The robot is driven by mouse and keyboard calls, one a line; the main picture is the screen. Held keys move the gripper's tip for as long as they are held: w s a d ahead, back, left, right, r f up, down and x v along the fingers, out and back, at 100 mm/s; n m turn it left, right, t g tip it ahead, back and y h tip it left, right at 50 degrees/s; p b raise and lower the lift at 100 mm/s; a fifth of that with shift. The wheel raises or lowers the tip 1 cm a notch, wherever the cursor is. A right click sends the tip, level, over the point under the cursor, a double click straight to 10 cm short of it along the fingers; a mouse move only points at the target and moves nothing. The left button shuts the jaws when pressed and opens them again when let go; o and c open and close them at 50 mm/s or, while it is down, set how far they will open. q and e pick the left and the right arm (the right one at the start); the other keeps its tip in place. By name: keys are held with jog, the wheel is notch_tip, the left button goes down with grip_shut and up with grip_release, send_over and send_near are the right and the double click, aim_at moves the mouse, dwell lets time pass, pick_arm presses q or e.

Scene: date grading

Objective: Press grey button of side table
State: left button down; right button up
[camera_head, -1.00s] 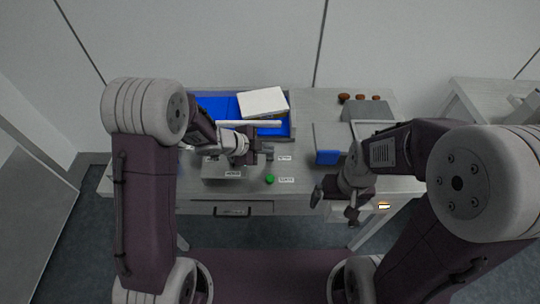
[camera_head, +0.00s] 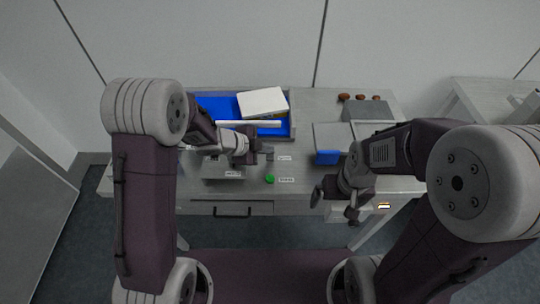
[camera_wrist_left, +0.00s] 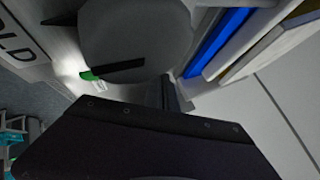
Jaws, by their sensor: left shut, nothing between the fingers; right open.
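My left gripper (camera_head: 262,153) is shut and empty over the front middle of the grey table (camera_head: 305,187). Two small white labels lie to its right, the upper one (camera_head: 284,158) beside the fingertips and the lower one (camera_head: 286,179) beside a green button (camera_head: 270,179). I cannot make out a grey button for certain; the gripper covers the spot left of the upper label. In the left wrist view a large grey rounded shape fills the top, with a bit of green (camera_wrist_left: 89,75) below it. My right gripper (camera_head: 335,203) is open and empty at the front edge.
A blue tray (camera_head: 215,104) holding a white box (camera_head: 262,102) stands behind my left gripper. A grey box with a label (camera_head: 233,174) is under my left wrist. A grey panel with a blue block (camera_head: 327,157) and several brown dates (camera_head: 360,97) are at the right.

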aim_at(267, 157)
pick_arm(q)
jog(key=shift+f+b, duration=0.3)
jog(key=shift+f, duration=0.1)
jog(key=shift+f+b, duration=0.35)
jog(key=shift+f, duration=0.15)
dwell(0.6)
jog(key=shift+r, duration=0.1)
jog(key=shift+r+p, duration=0.8)
jog(key=shift+p, duration=0.2)
notch_tip(267, 157, up, 5)
jog(key=p, duration=0.5)
jog(key=shift+r, duration=0.1)
